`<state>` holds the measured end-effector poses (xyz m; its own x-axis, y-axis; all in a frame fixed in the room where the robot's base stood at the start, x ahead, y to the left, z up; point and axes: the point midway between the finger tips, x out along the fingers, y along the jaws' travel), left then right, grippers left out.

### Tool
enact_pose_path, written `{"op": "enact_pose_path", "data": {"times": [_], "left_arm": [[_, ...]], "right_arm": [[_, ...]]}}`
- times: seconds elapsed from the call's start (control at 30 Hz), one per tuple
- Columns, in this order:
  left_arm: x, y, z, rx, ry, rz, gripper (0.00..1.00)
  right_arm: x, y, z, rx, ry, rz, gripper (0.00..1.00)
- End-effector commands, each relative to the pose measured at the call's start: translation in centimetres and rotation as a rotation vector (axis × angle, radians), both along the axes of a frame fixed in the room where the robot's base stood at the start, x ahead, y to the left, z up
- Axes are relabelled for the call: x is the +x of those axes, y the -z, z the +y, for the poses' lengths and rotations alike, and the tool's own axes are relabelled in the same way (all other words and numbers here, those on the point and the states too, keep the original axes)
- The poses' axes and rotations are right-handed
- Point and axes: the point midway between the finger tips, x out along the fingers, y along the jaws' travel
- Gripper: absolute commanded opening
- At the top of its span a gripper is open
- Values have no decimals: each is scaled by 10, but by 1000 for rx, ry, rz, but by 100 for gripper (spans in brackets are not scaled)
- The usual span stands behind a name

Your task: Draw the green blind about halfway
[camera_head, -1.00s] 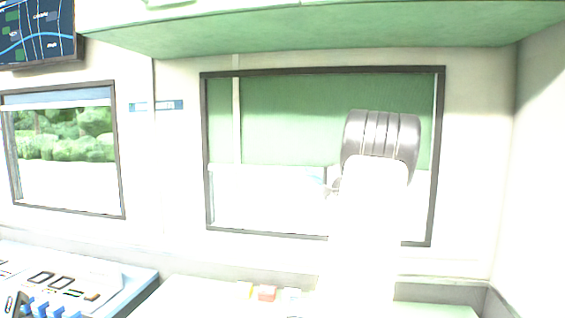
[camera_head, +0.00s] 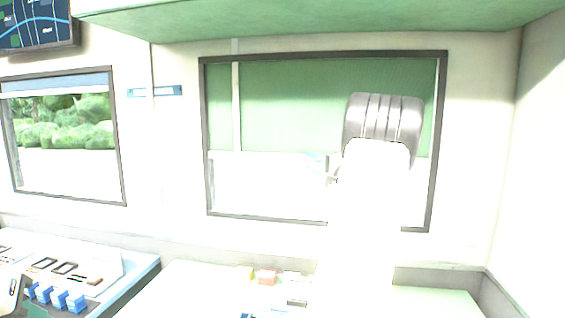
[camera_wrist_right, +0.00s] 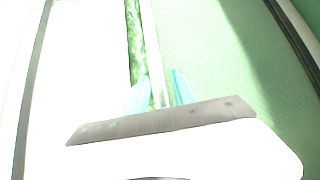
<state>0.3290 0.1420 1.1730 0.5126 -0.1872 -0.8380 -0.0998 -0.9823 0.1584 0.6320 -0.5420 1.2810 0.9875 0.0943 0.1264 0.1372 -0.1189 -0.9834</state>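The green blind (camera_head: 290,105) covers the upper part of the middle window (camera_head: 204,140). Its lower edge runs level a little below the window's mid-height. My right arm stands in front of the window's right side, and its wrist hides part of the blind's lower edge. In the right wrist view my right gripper (camera_wrist_right: 160,88) shows two light blue fingers spread apart, with a pale upright strip beyond the gap. The blind (camera_wrist_right: 215,65) fills that view's right side.
A second window (camera_head: 65,140) with bushes outside is on the left. A control panel (camera_head: 60,270) with blue knobs is at lower left. Small items (camera_head: 266,277) lie on the counter below the window. A green overhead cabinet (camera_head: 300,22) hangs above.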

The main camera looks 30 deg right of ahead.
Motion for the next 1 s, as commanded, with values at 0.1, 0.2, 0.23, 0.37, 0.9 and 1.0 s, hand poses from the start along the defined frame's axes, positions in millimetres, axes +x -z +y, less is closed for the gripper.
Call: {"op": "enact_pose_path", "data": {"times": [0.1, 0.2, 0.23, 0.37, 0.9, 1.0], "left_arm": [[0, 0, 0, 0, 0, 0, 36], [0, 0, 0, 0, 0, 0, 36], [0, 0, 0, 0, 0, 0, 36], [0, 0, 0, 0, 0, 0, 36], [0, 0, 0, 0, 0, 0, 36], [0, 0, 0, 0, 0, 0, 36]], "right_arm": [[-21, 2, -3, 0, 4, 1, 31], [-38, 5, -5, 1, 4, 2, 31], [-43, 6, -5, 1, 4, 2, 31], [-60, 8, -6, 1, 3, 2, 31], [-68, 9, -7, 0, 2, 1, 31], [-67, 9, -6, 0, 0, 1, 31]]}}
